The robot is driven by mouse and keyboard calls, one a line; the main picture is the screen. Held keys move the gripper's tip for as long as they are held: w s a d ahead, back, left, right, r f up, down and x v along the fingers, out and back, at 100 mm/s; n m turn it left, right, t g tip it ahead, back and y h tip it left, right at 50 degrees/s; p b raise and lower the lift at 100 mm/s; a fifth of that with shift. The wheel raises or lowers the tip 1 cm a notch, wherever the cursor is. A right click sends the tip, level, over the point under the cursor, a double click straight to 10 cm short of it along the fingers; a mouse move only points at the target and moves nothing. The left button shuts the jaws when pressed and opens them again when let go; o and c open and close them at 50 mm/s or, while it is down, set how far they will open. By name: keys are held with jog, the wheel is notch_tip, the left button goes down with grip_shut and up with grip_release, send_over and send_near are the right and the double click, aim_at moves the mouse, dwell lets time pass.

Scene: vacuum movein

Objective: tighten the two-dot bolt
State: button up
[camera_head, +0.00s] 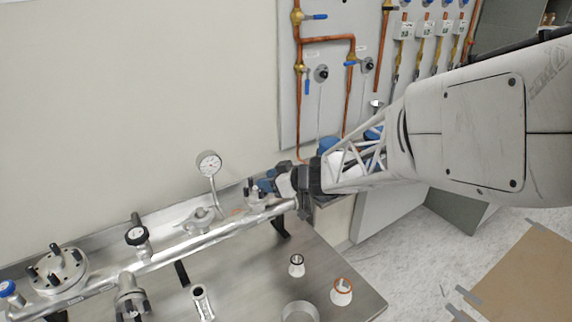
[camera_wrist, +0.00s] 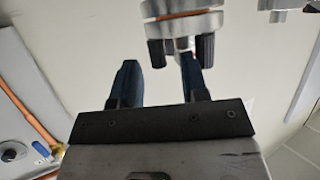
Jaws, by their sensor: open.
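In the wrist view a silver flange joint (camera_wrist: 180,22) with a copper-coloured ring holds two dark bolts, a left bolt (camera_wrist: 157,53) and a right bolt (camera_wrist: 205,46). No dot marks are readable on either, so I cannot tell which is the two-dot bolt. My gripper (camera_wrist: 159,66) is open, its blue fingers apart below the flange. The left finger stands left of the left bolt. The right finger overlaps the view between the bolts, close to the right bolt; contact cannot be told. In the head view my gripper (camera_head: 268,185) is at the right end of the pipe, largely hiding that joint.
The silver pipe (camera_head: 222,228) runs along the metal bench (camera_head: 250,270), carrying a gauge (camera_head: 209,164) and a left flange (camera_head: 58,270). Small cups, one white with an orange rim (camera_head: 342,291), stand at the front right. A panel with copper pipes (camera_head: 330,75) is behind.

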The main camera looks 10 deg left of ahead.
jog(key=v, duration=0.7)
jog(key=shift+d, duration=0.35)
jog(key=shift+r, duration=0.1)
dwell(0.4)
jog(key=w+f+n+g+y, duration=0.3)
jog(key=n+g, duration=0.3)
jog(key=g, duration=0.2)
jog(key=shift+w+d+f+y, duration=0.35)
jog(key=shift+w+d+y, duration=0.05)
jog(key=shift+w+y, duration=0.45)
jog(key=shift+a, duration=0.15)
jog(key=shift+x, duration=3.75)
jog(key=shift+s, duration=0.1)
jog(key=shift+c, duration=0.2)
